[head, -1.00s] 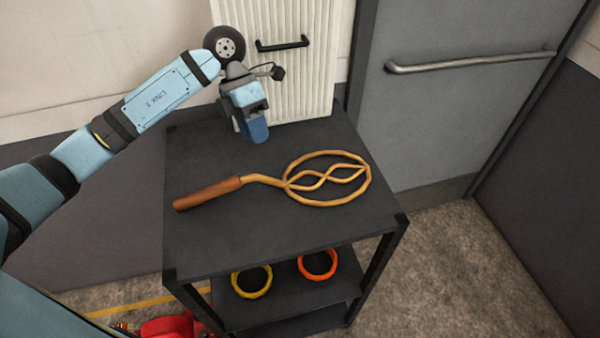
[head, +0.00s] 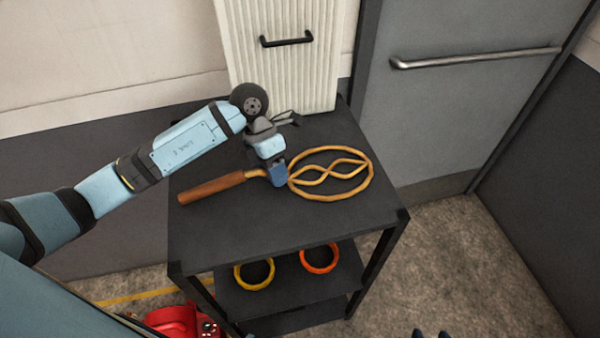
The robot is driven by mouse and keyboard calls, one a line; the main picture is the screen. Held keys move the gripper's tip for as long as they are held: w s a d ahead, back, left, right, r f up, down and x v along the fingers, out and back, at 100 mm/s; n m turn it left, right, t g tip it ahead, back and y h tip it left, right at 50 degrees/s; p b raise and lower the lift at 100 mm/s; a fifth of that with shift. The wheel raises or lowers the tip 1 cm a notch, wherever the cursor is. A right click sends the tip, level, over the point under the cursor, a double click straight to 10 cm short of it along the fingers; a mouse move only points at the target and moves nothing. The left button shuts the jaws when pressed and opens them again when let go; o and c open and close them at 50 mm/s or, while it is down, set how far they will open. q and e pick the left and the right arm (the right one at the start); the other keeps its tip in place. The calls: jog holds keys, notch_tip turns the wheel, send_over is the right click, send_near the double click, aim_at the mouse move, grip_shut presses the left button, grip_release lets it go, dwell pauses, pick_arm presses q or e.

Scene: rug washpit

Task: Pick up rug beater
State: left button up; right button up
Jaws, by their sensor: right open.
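The rug beater lies flat on the dark shelf unit's top (head: 300,225). Its brown wooden handle (head: 212,188) points left and its looped rattan head (head: 331,174) is on the right. My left gripper (head: 278,180) is at the beater's neck, between handle and head, with its blue fingers pointing down. The fingers and wrist hide part of the neck, so I cannot see whether they are shut on it. My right gripper (head: 431,334) shows only as two blue fingertips at the bottom edge, apart and empty, right of the shelf unit.
A ribbed white panel with a black handle (head: 287,41) stands behind the shelf top. A yellow ring (head: 240,284) and an orange ring (head: 305,262) lie on the lower shelf. A red object (head: 172,321) is at the bottom left. A grey door with a bar (head: 480,58) is at the right.

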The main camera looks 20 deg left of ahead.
pick_arm(q)
grip_shut()
jog(key=shift+r, duration=0.15)
notch_tip(320, 180, up, 20)
dwell(0.4)
jog(key=shift+c, duration=2)
grip_release()
grip_shut()
